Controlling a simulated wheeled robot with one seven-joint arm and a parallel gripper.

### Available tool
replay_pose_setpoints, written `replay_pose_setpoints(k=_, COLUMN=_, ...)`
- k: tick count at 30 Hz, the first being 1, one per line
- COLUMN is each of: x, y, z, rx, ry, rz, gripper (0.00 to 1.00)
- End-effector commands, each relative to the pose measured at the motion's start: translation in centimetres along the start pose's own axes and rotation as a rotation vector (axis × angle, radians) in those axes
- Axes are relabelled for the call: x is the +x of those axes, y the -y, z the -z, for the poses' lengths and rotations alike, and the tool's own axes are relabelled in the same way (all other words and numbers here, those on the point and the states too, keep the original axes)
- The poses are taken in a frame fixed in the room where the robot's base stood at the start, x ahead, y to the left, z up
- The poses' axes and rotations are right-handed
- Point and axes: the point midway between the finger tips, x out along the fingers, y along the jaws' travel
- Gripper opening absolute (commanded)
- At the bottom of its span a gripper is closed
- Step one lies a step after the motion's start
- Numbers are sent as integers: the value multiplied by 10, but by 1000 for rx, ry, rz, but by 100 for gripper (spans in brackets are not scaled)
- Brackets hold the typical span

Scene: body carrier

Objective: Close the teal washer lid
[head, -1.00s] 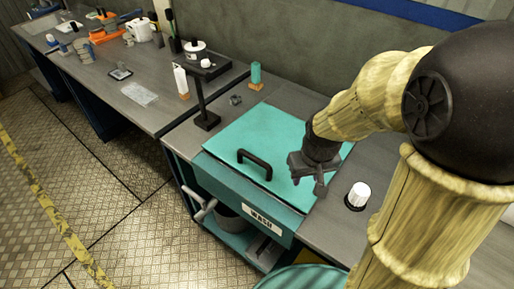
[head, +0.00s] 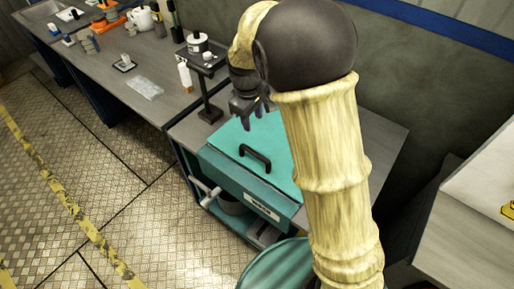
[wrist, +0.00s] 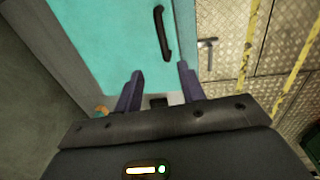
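The teal washer lid (head: 228,139) lies flat on top of the washer (head: 236,182), looking shut; my arm covers its right part. Its black bar handle (head: 255,158) is near the front edge. In the wrist view the lid (wrist: 105,40) fills the upper left, with the handle (wrist: 162,34) at its right edge. My gripper (head: 252,115) is above the back left part of the lid, behind the handle and apart from it. In the wrist view its two fingers (wrist: 160,80) are spread, with nothing held between them.
A bench (head: 125,60) on the left holds a white bottle (head: 184,76), a black stand (head: 209,110) and other items. A wall stands behind the washer. A round teal drum (head: 275,268) is in front. The patterned floor (head: 110,190) at left is open.

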Motion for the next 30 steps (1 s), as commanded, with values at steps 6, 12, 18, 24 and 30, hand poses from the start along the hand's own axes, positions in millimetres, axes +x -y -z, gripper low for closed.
replay_pose_setpoints(k=6, x=28, y=0, z=-2, rx=0, ry=6, rz=2, gripper=40)
replay_pose_setpoints(k=12, x=63, y=0, z=-2, rx=1, ry=6, rz=2, gripper=40)
replay_pose_setpoints(k=18, x=98, y=0, z=-2, rx=1, ry=5, rz=2, gripper=40)
replay_pose_setpoints(k=24, x=132, y=0, z=-2, rx=2, ry=5, rz=2, gripper=40)
replay_pose_setpoints(k=30, x=158, y=0, z=-1, rx=2, ry=3, rz=2, gripper=40)
